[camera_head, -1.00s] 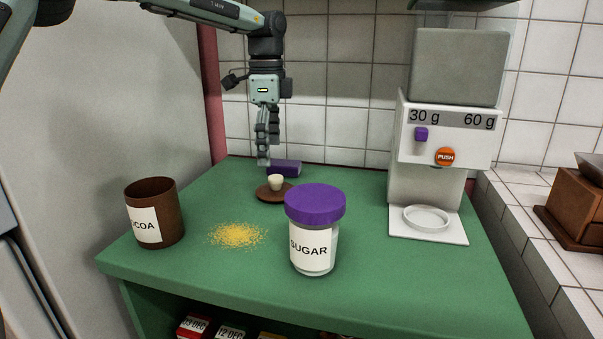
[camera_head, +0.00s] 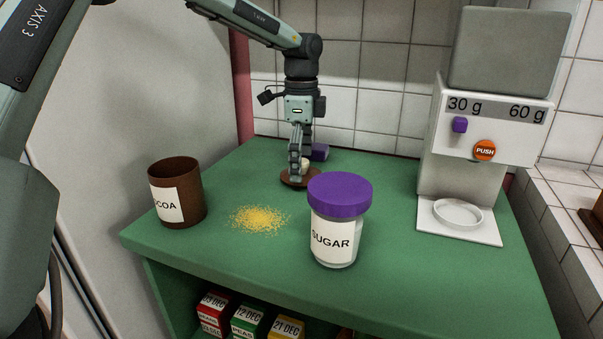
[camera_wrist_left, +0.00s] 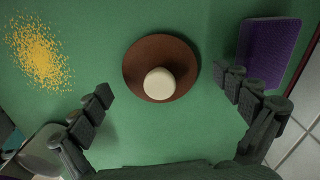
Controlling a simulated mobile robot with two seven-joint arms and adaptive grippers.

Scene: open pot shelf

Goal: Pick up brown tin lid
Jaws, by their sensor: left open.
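The brown tin lid (camera_head: 290,182) lies on the green counter, a round brown disc with a cream knob (camera_wrist_left: 159,83) on top. In the left wrist view the whole brown lid (camera_wrist_left: 133,62) shows, knob up, between and just ahead of the fingers. My left gripper (camera_head: 299,168) points down over the lid in the head view and partly hides the knob. The left gripper (camera_wrist_left: 163,90) is open, its fingers apart on both sides of the lid. The brown cocoa tin (camera_head: 191,192) stands open-topped at the left. My right gripper is not in view.
A sugar jar (camera_head: 335,240) with a purple lid stands in front. Yellow grains (camera_head: 258,219) are spilled on the counter (camera_head: 240,270). A purple block (camera_wrist_left: 268,52) lies beside the lid. A white dispenser (camera_head: 440,185) stands at the right. Boxes (camera_head: 248,322) sit on the shelf below.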

